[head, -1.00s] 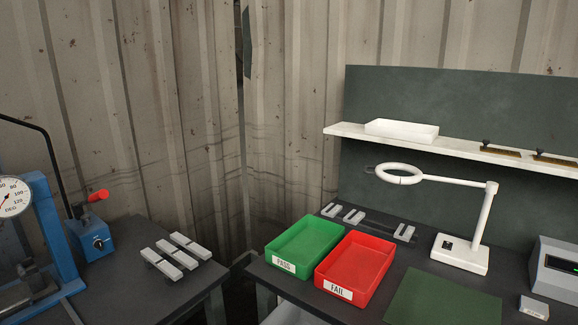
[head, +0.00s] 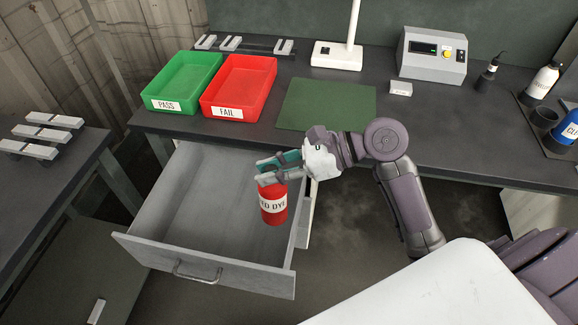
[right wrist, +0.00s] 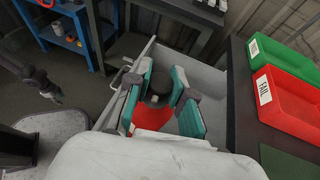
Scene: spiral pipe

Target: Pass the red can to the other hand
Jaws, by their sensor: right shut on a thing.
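The red can (head: 273,207) has a white label with dark letters, partly covered by the fingers. My right gripper (head: 276,172) is shut on its upper part. The can hangs nearly upright over the right side of the open drawer (head: 190,205). In the right wrist view the can (right wrist: 152,117) shows a dark top between the teal fingers of my right gripper (right wrist: 165,100). My left gripper does not show in the head view. In the right wrist view what looks like my left gripper (right wrist: 53,93) is small and dark at the left, apart from the can.
The drawer is pulled out under the dark bench and looks empty. A green PASS tray (head: 183,80), a red FAIL tray (head: 240,84) and a green mat (head: 326,104) lie on the bench. A grey meter box (head: 432,55) stands behind. Bottles stand at the far right.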

